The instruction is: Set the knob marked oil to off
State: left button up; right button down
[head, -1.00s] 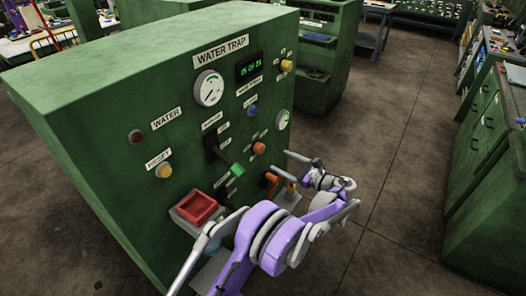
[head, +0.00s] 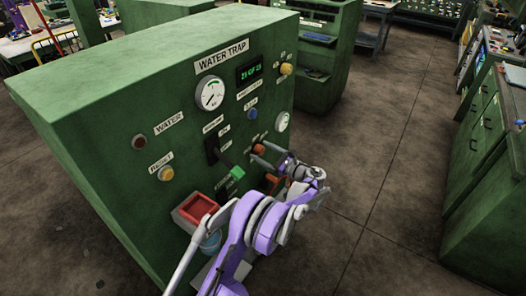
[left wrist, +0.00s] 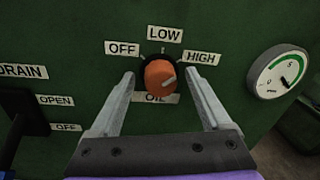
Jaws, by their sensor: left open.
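The oil knob is an orange round knob (left wrist: 158,80) on the green panel, with a label OIL partly hidden below it. Labels OFF (left wrist: 122,49), LOW (left wrist: 165,35) and HIGH (left wrist: 201,58) sit around it. A pale mark on the knob slants up and right, towards HIGH. The knob also shows in the head view (head: 259,150). My left gripper (left wrist: 159,74) is open, with one finger on each side of the knob. Gaps show between knob and fingers in the left wrist view. My right gripper is not in view.
A round gauge (left wrist: 279,72) stands right of the knob. Open floor (head: 360,160) lies right of the cabinet.

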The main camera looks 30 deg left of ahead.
pick_arm(q)
jog(key=shift+c, duration=0.2)
grip_shut()
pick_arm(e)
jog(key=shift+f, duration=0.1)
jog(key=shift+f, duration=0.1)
pick_arm(q)
jog(key=n+b, duration=0.2)
jog(key=n, duration=0.1)
jog(key=shift+f, duration=0.15)
jog(key=n+b, duration=0.2)
jog(key=n, duration=0.4)
jog(key=shift+y, duration=0.3)
jog(key=n+b, duration=0.1)
jog(key=n, duration=0.5)
jog(key=shift+f+g+b, duration=0.1)
jog(key=shift+g+b, duration=0.2)
jog(key=shift+g, duration=0.1)
jog(key=n, duration=0.6)
jog(key=shift+g+y+b, duration=0.3)
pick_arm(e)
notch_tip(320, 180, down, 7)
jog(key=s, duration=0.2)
pick_arm(q)
jog(key=shift+w, duration=0.1)
